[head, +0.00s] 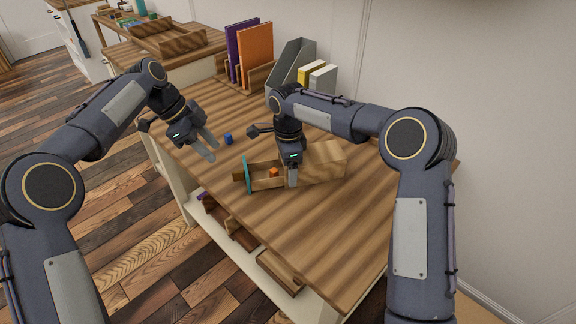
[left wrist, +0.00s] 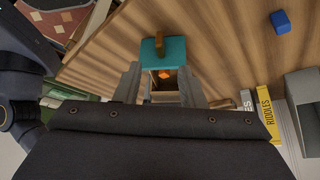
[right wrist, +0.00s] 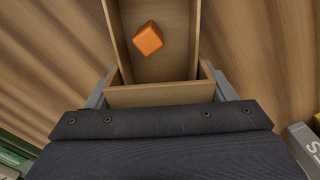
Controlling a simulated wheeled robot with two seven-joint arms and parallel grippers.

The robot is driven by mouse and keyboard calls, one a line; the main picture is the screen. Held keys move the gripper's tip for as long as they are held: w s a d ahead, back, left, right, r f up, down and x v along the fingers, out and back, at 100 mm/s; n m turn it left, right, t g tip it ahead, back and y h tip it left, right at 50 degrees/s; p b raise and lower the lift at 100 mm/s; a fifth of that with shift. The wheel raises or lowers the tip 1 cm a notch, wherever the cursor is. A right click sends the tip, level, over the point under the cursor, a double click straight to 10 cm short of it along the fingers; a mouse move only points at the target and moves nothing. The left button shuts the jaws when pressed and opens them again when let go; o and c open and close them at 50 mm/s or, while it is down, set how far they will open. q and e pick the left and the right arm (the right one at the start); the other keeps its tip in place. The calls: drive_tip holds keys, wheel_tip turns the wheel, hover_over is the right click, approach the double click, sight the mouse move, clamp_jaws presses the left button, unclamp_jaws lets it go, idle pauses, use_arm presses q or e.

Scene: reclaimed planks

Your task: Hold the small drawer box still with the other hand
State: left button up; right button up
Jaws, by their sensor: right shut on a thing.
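The small wooden drawer box (head: 322,162) lies on the plank-topped table. Its drawer is pulled out to the left, with a teal front (head: 247,174) and a wooden knob (head: 237,177). An orange cube (head: 273,172) sits inside the open drawer; it also shows in the right wrist view (right wrist: 148,39). My right gripper (head: 291,178) is shut on the box, one finger on each side near its drawer opening. My left gripper (head: 211,146) is open and empty, above and left of the drawer front. In the left wrist view the teal front (left wrist: 164,52) shows between its fingers, apart from them.
A small blue cube (head: 228,139) lies on the table behind the drawer. Purple and orange books (head: 255,55) and a grey file holder (head: 290,66) stand at the back. The table's near right area is clear. A lower shelf (head: 225,232) holds wooden pieces.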

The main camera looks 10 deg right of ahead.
use_arm(q)
drive_tip(key=shift+a+n, duration=0.1)
drive_tip(key=shift+n, duration=0.2)
drive_tip(key=c, duration=0.5)
drive_tip(key=shift+a+n, duration=0.2)
drive_tip(key=shift+n, duration=0.5)
drive_tip(key=shift+c, duration=1.1)
drive_tip(key=shift+s+a+f+n, duration=0.15)
drive_tip(key=shift+a+n, duration=0.1)
drive_tip(key=shift+n, duration=0.75)
clamp_jaws()
drive_tip(key=s+a+f+n+t+h, duration=0.15)
drive_tip(key=a+n, duration=0.25)
drive_tip(key=n, duration=1.3)
drive_tip(key=a+n+h, duration=0.2)
drive_tip(key=a+n, duration=0.3)
drive_tip(key=n, duration=1.2)
drive_tip(key=shift+n, duration=0.3)
drive_tip(key=x, duration=0.4)
drive_tip(key=d+r+x, duration=0.1)
drive_tip(key=x, duration=0.7)
drive_tip(key=shift+d+r, duration=0.2)
drive_tip(key=shift+d, duration=0.75)
